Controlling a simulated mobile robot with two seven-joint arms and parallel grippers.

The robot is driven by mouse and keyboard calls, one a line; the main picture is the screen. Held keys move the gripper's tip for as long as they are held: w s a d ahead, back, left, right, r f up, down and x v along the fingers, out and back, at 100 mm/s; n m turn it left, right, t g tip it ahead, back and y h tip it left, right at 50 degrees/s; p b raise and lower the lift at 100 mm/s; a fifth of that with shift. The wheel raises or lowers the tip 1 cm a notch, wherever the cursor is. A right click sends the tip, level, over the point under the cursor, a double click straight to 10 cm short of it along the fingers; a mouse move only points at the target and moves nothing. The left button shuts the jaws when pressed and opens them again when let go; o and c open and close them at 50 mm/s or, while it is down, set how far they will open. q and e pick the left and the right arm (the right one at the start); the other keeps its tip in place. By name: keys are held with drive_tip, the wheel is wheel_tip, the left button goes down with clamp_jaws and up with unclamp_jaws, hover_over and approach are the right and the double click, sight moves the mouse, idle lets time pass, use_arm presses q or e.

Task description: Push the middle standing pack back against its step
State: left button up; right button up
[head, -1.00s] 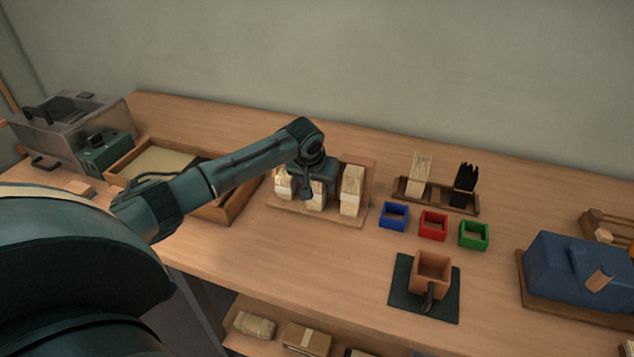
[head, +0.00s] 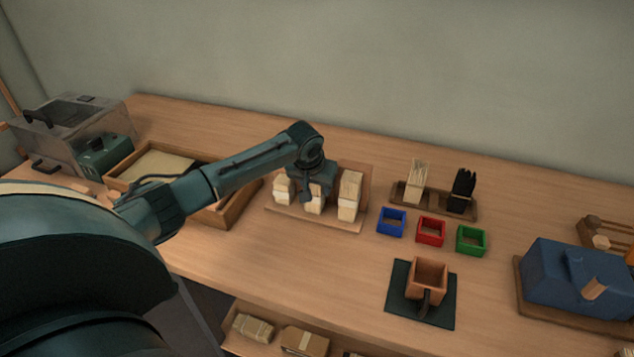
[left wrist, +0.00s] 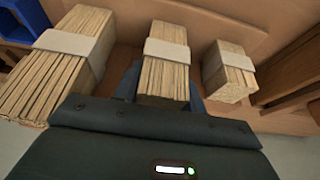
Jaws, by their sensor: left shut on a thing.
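Three banded bristle packs stand in a row on a wooden stepped stand (head: 358,224). The middle pack (head: 314,202) is partly hidden by my left gripper (head: 318,188) in the head view. In the left wrist view the middle pack (left wrist: 165,72) has a pale band and sits between my left fingers, which are shut on it. The stand's back board (left wrist: 205,18) is behind the packs. I cannot tell whether the middle pack touches its step. The tall pack (head: 349,195) is to its right and the short pack (head: 283,190) to its left. My right gripper is out of view.
A wooden tray (head: 232,207) lies left of the stand. A holder (head: 430,202) with pale and black bristles stands right, with blue (head: 391,222), red (head: 431,232) and green (head: 471,240) square frames before it. The table in front of the stand is clear.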

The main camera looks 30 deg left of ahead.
use_arm(q)
drive_tip(key=o, duration=1.1)
drive_tip(key=shift+w+a+r, duration=0.1)
drive_tip(key=shift+w+r, duration=0.3)
drive_tip(key=shift+w, duration=0.05)
drive_tip(key=shift+c, duration=0.2)
drive_tip(key=shift+a, duration=0.1)
drive_tip(key=shift+s+r, duration=0.15)
drive_tip(key=shift+r, duration=0.4)
drive_tip(key=v, duration=0.7)
drive_tip(key=s+d+v, duration=0.1)
drive_tip(key=v, duration=0.3)
drive_tip(key=shift+s+d+r+p, duration=0.1)
drive_tip(key=shift+s+p, duration=0.05)
drive_tip(key=shift+p, duration=0.15)
